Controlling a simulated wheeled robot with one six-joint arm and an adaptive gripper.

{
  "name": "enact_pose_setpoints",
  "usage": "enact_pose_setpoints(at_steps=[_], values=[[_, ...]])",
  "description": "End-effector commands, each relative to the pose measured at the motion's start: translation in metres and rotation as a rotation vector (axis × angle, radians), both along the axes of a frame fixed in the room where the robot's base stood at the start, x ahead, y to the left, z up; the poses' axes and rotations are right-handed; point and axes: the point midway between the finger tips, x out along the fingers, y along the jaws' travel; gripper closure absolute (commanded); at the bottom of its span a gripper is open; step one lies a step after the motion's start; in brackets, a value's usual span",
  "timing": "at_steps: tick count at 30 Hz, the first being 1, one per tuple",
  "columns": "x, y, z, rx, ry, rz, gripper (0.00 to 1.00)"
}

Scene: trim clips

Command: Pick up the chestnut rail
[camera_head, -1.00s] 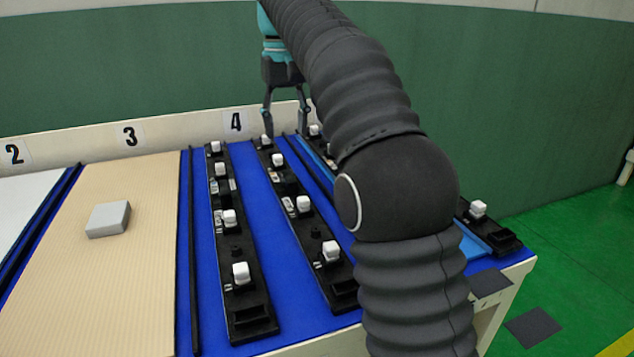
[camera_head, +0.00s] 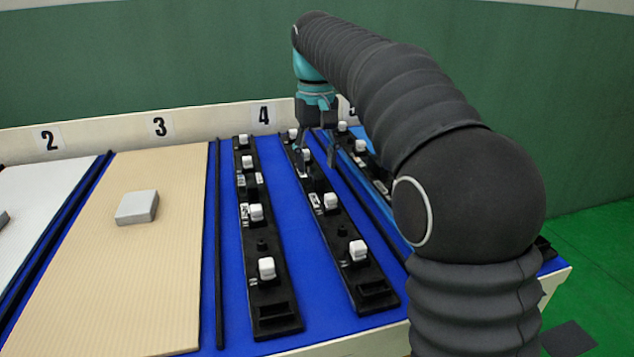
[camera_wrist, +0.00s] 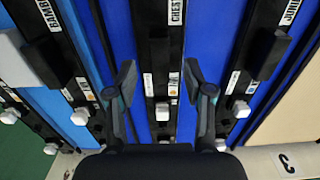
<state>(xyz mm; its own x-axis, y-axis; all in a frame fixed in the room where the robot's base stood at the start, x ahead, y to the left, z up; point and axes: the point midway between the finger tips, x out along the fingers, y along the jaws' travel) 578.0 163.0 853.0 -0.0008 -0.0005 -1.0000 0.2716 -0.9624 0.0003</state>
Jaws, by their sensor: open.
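The chestnut rail (camera_head: 342,232) is a long black bar with white clips, lying on the blue surface as the second rail from the left in the head view. In the wrist view the chestnut rail (camera_wrist: 158,60) runs up the middle, with a label starting "CHEST", partly cut off at the top edge. My gripper (camera_head: 318,148) is over the rail's far part. In the wrist view my gripper (camera_wrist: 162,84) is open and empty, one finger on each side of the rail. I cannot tell how far above it the fingertips are.
A similar rail (camera_head: 262,235), labelled "JUNI…" in the wrist view, lies left of it. A bamboo-labelled rail (camera_wrist: 52,55) lies on the other side. A grey block (camera_head: 137,207) sits on the beige panel (camera_head: 130,280). Blue strips separate the rails.

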Motion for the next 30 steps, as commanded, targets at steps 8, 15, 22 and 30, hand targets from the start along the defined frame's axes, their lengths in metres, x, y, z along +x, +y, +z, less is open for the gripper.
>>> enact_pose_setpoints(at_steps=[8, 15, 22, 30], values=[[-0.001, 0.003, -0.034, 0.0, -0.001, 0.005, 0.48], [-0.001, 0.003, -0.035, 0.0, -0.001, 0.005, 0.48], [-0.001, 0.003, -0.035, 0.0, -0.001, 0.005, 0.95], [-0.001, 0.003, -0.034, 0.001, -0.002, 0.005, 1.0]])
